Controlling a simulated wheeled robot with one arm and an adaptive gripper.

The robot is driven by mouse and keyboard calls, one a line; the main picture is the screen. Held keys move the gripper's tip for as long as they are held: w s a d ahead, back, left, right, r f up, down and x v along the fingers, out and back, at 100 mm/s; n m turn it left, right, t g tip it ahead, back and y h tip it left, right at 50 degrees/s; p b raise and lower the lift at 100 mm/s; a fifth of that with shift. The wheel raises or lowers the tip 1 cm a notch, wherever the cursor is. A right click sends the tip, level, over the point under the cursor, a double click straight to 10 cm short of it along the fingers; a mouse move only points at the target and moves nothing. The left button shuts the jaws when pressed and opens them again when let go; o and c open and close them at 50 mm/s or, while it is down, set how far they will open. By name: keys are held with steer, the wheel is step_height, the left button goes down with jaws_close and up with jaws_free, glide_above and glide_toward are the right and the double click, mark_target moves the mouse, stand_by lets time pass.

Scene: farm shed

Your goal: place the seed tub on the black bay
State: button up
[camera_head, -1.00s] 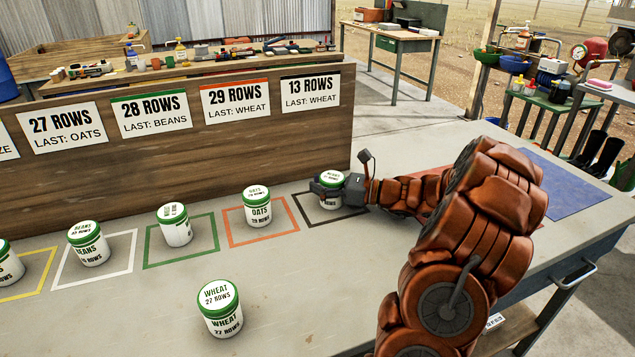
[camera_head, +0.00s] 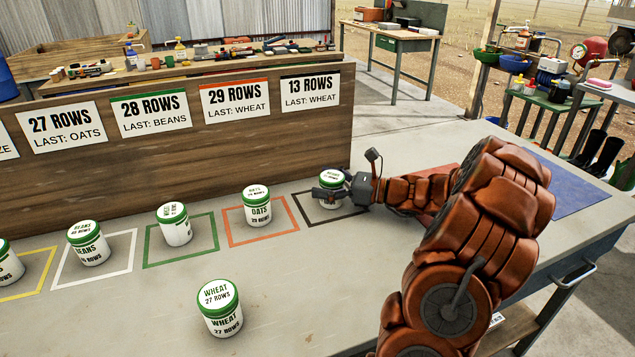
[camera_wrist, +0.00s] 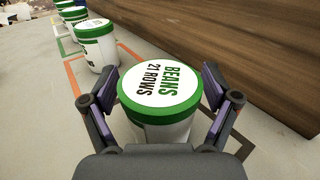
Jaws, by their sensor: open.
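A white seed tub with a green lid (camera_head: 332,178) stands upright inside the black bay (camera_head: 301,212). Its lid reads BEANS 21 ROWS in the wrist view (camera_wrist: 161,85). My gripper (camera_head: 328,193) is at this tub. In the wrist view (camera_wrist: 163,95) its fingers are spread on both sides of the tub, with a gap showing at each side. Several other seed tubs stand in a row to the left, including an OATS tub (camera_head: 257,206) in the orange bay (camera_head: 290,232). A WHEAT 27 ROWS tub (camera_head: 219,308) stands apart at the front.
A wooden backboard (camera_head: 200,172) with row signs stands behind the bays. The sign above the black bay (camera_head: 310,92) reads 13 ROWS, LAST: WHEAT. A blue mat (camera_head: 572,190) lies at the right. The bench front around the WHEAT tub is clear.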

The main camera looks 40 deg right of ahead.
steer(key=v, duration=1)
steer(key=shift+s+d, duration=0.1)
steer(key=shift+s, duration=0.05)
